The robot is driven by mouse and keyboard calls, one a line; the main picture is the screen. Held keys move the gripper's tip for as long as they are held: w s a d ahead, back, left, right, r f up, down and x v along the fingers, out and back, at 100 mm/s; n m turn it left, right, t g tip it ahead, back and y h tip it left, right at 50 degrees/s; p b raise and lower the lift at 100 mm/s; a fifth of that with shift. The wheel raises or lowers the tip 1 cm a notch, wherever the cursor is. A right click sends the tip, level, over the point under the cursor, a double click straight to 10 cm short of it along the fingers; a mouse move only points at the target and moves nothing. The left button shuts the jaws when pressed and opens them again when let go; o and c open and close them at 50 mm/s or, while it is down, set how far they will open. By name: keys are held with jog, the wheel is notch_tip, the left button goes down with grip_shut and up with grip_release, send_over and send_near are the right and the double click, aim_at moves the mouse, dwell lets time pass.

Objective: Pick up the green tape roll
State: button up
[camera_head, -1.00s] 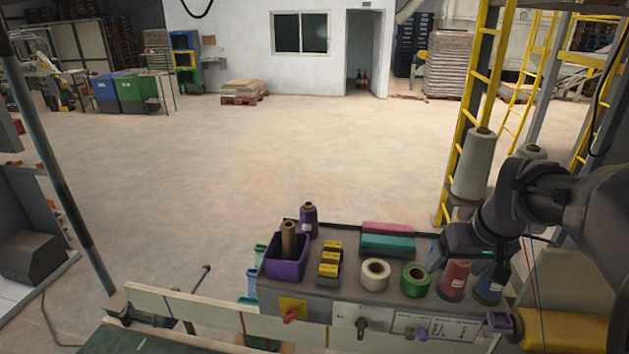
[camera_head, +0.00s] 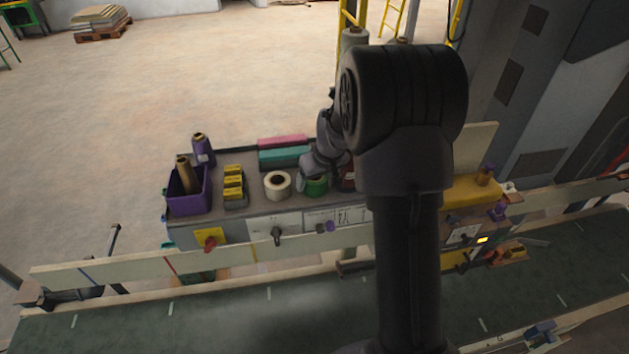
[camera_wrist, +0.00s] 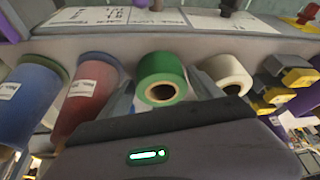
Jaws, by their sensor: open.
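The green tape roll (camera_head: 315,188) sits on the grey shelf top in the head view, partly hidden behind my arm. In the wrist view the green tape roll (camera_wrist: 162,70) shows clearly, with its brown core hole facing the camera. My gripper (camera_wrist: 163,94) is open, with one finger on each side of the roll. I cannot tell whether the fingers touch it. In the head view my gripper (camera_head: 322,172) is just above and behind the roll.
A white tape roll (camera_wrist: 225,74) stands close beside one finger, and a red spool (camera_wrist: 88,92) beside the other. A blue spool (camera_wrist: 32,98) is further left. Yellow-topped blocks (camera_head: 234,186), a purple bin (camera_head: 188,192) and teal and pink blocks (camera_head: 284,156) share the shelf.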

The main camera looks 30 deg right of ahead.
jog(key=shift+w+f, duration=0.15)
jog(key=shift+f, duration=0.05)
jog(key=shift+s+r, duration=0.1)
jog(key=shift+s, duration=0.1)
jog(key=shift+c, duration=0.4)
jog(key=c, duration=1.1)
